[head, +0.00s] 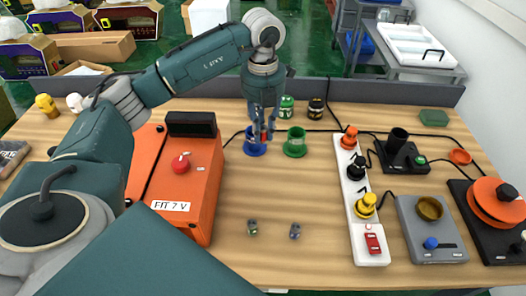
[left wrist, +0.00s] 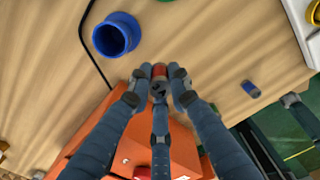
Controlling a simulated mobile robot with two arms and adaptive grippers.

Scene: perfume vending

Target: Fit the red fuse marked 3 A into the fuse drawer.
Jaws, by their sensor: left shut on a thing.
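My left gripper (head: 264,122) is shut on a small red fuse, which shows between the fingertips in the left wrist view (left wrist: 159,71). In the head view the fingers mostly hide it, and its marking cannot be read. The gripper is above the table, by the blue cup (head: 255,144). I cannot make out for certain which part is the fuse drawer. An orange box (head: 205,205) labelled "FIT 7 V" is left of the gripper. A white power strip (head: 355,215) with a red part (head: 372,242) at its near end is to the right. My right gripper is not in view.
A small green fuse-like piece (head: 252,228) and a bluish one (head: 295,231) lie on the table. A green cup (head: 295,145) stands beside the blue one. Plugs crowd the strip; grey and black devices stand right of it. The middle of the table is mostly bare.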

